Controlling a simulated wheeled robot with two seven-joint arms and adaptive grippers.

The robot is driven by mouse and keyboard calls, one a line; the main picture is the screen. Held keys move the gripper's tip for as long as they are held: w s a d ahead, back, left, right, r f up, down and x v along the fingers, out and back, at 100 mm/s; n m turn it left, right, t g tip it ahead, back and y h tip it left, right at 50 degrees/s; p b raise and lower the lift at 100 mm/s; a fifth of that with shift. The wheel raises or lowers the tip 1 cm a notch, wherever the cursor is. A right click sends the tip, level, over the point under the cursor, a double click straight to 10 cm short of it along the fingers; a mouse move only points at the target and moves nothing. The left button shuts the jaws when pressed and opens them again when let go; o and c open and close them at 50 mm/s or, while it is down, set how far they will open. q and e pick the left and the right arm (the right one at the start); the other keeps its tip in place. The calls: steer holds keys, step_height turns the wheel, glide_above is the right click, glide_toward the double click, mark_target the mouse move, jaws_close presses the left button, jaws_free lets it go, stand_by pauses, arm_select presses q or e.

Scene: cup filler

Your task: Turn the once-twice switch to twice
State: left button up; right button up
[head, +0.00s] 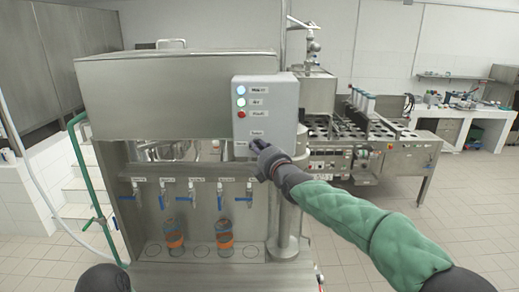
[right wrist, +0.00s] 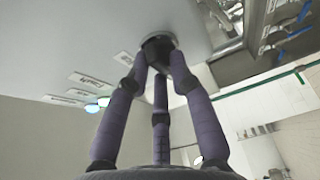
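The once-twice switch (right wrist: 158,44) is a dark round knob low on the grey control box (head: 267,100). It shows in the right wrist view with the fingers at its sides; in the head view my right gripper mostly hides it. My right gripper (head: 258,146) comes in from the lower right, its purple-grey fingers drawn together on the knob, which also shows in the right wrist view (right wrist: 159,66). Small white labels (right wrist: 124,58) lie beside the knob, too blurred to read. Which way the knob points cannot be told.
White, bluish and red lights (head: 241,102) sit above the switch. Below stand several blue-handled taps (head: 193,196) and two orange-brown cups (head: 224,233) on the filler base. A steel cylinder (head: 288,220) stands beneath the box. The tiled floor on the right is largely clear.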

jaws_close()
steer(key=shift+a+f+m+t+h+b, duration=0.2)
steer(key=shift+m+t+h+b, duration=0.85)
steer(key=shift+m+b, duration=1.9)
steer(key=shift+d+f+m+t+h+b, duration=0.2)
steer(key=shift+m+t+h+b, duration=0.9)
steer(key=shift+m, duration=3.2)
steer(key=shift+a+f+m+t+h+b, duration=0.3)
steer(key=shift+m+t+h+b, duration=0.65)
steer(key=shift+m+b, duration=2.15)
steer(key=shift+m+h+p, duration=0.4)
steer(key=shift+m+p, duration=0.15)
steer(key=shift+m, duration=0.4)
